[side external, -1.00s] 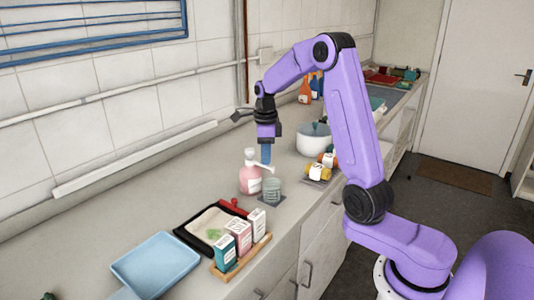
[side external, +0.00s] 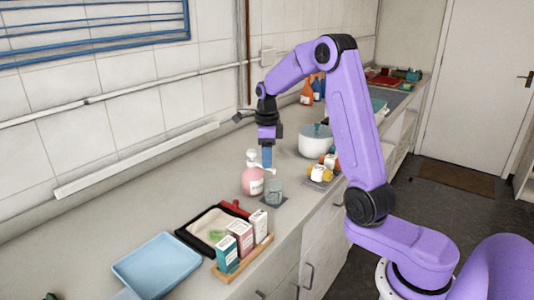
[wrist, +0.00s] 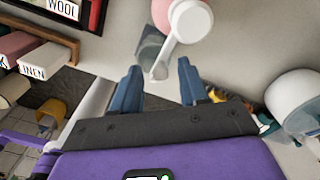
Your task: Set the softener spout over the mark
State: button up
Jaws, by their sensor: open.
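The softener is a pink pump bottle with a white head and spout (side external: 252,181), upright on the counter. Its spout points right, toward a grey-green cup (side external: 274,187) on a small dark square (side external: 265,201). In the wrist view the white pump head (wrist: 190,20) is at the top, and its spout tip appears between my fingertips. A grey patch (wrist: 151,46) lies beside the spout there; I cannot tell whether it is the cup or the square. My gripper (side external: 267,166) is open, pointing down at the pump head. Whether it touches the spout is unclear.
In front are a black tray (side external: 187,237), boxes on a wooden rack (side external: 262,246) and a blue tray (side external: 120,272). A white pot (side external: 312,146) and small yellow-and-white containers (side external: 318,174) stand to the right. The counter left of the bottle is clear.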

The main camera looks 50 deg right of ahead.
notch_tip(320, 180, up, 18)
jog(key=shift+f, duration=0.25)
dwell(0.3)
dwell(0.4)
jog(key=s+a+f+n, duration=0.4)
jog(key=s+a+n, duration=0.1)
jog(key=a+n, duration=0.45)
jog(key=s+a+f+n, duration=0.3)
jog(key=s+a+n, duration=0.2)
jog(key=a+n, duration=0.5)
jog(key=s+f+n, duration=0.4)
jog(key=s+n, duration=0.6)
jog(key=n, duration=0.1)
jog(key=s+f+n, duration=0.5)
jog(key=s+n, duration=0.6)
jog(key=shift+s+d, duration=0.15)
jog(key=shift+s, duration=0.15)
